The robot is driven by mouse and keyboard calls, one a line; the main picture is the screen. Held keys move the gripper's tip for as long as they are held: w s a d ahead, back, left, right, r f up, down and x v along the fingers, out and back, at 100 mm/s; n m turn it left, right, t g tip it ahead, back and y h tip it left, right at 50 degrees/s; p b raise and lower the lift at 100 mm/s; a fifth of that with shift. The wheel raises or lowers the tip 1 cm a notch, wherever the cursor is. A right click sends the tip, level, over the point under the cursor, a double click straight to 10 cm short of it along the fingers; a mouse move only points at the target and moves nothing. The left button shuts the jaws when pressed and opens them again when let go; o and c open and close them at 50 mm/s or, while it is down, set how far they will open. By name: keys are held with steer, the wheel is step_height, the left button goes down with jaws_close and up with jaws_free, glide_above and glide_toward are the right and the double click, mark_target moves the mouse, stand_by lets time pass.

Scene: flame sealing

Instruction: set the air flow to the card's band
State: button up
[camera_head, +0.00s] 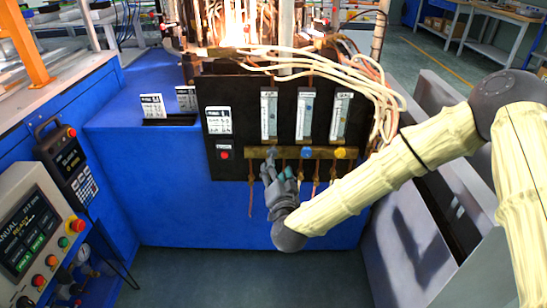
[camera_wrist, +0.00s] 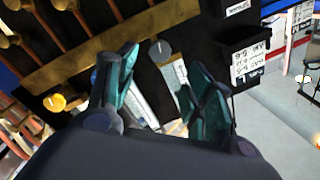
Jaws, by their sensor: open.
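A black panel (camera_head: 238,95) carries three upright flow tubes: left (camera_head: 269,115), middle (camera_head: 305,116) and right (camera_head: 341,117). Their readings are too small to tell. Below them a brass bar (camera_head: 325,153) has a grey knob (camera_head: 270,153), a blue knob (camera_head: 306,152) and a yellow knob (camera_head: 340,153). My gripper (camera_head: 280,172) is open and empty just below the bar's left part. In the wrist view the grey knob (camera_wrist: 160,50) shows between and beyond my gripper's (camera_wrist: 158,75) teal fingertips, with no visible contact. The blue knob (camera_wrist: 93,77) is partly hidden by a finger. A white card (camera_head: 218,120) hangs left of the tubes.
Two more white cards (camera_head: 153,106) (camera_head: 186,98) stand on the blue cabinet (camera_head: 130,140). A red button (camera_head: 225,155) sits left of the bar. Pale hoses (camera_head: 350,75) drape over the panel's right side, and copper pipes (camera_head: 317,175) hang below the bar. A grey control console (camera_head: 35,235) is at left.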

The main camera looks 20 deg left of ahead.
mark_target(273, 153)
steer(key=x, duration=0.8)
steer(key=shift+w, duration=0.15)
steer(key=c, duration=1)
steer(key=shift+f, duration=0.1)
